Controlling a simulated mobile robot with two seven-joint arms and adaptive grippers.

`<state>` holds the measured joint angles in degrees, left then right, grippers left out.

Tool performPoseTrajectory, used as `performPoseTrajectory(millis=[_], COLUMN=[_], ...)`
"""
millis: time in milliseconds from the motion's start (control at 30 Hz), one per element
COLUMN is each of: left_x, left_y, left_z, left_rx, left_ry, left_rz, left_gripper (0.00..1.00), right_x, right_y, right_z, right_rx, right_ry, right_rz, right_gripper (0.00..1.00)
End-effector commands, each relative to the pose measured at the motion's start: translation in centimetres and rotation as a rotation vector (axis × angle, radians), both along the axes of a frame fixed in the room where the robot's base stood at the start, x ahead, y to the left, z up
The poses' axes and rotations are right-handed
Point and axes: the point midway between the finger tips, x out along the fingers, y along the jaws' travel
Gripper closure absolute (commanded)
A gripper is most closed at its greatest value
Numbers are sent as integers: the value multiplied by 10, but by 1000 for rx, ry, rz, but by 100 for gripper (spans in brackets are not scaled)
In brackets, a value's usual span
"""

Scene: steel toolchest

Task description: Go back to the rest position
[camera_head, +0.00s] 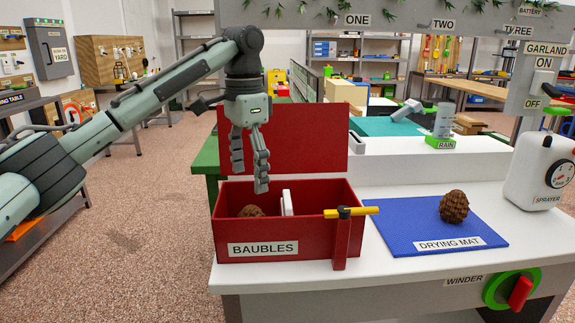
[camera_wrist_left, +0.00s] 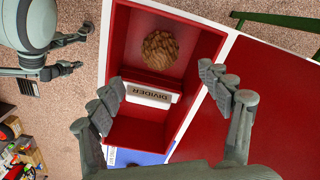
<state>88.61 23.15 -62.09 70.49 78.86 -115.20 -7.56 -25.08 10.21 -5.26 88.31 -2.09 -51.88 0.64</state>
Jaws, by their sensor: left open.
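My left gripper (camera_head: 250,180) hangs open and empty, fingers pointing down, above the back left part of the red BAUBLES box (camera_head: 305,249). In the left wrist view the open fingers (camera_wrist_left: 161,84) stand apart above the box (camera_wrist_left: 118,50), with nothing between them. Inside the box, a brown cone-like bauble (camera_wrist_left: 161,50) lies in one compartment, beside the white divider (camera_wrist_left: 149,94); the head view shows only its top (camera_head: 251,211). The other compartment looks empty in the wrist view.
The red lid (camera_head: 310,140) stands open behind the box. A yellow-handled lever (camera_head: 341,245) stands at its front. Right of it, another brown cone (camera_head: 454,206) sits on the blue drying mat (camera_head: 410,228). A sprayer (camera_head: 540,175) stands farther right. Open floor lies left.

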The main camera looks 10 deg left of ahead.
Motion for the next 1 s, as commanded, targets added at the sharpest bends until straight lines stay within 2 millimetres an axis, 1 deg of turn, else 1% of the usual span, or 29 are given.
performPoseTrajectory(millis=[233, 367, 800, 900, 1000], left_x=[0, 0, -1, 0, 0], left_y=[0, 0, 0, 1, 0], left_z=[-3, -15, -95, -108, -118], left_rx=[-1, -1, 1, 2, 1], left_ry=[1, 3, 2, 1, 1], left_rz=[0, -2, 0, 1, 1], left_gripper=[22, 22, 22, 22, 22], right_x=[0, 0, 0, 0, 0], right_y=[0, 0, 0, 0, 0], right_z=[0, 0, 0, 0, 0], right_rx=[0, 0, 0, 0, 0], right_ry=[0, 0, 0, 0, 0], right_rz=[0, 0, 0, 0, 0], right_gripper=[100, 100, 100, 100, 100])
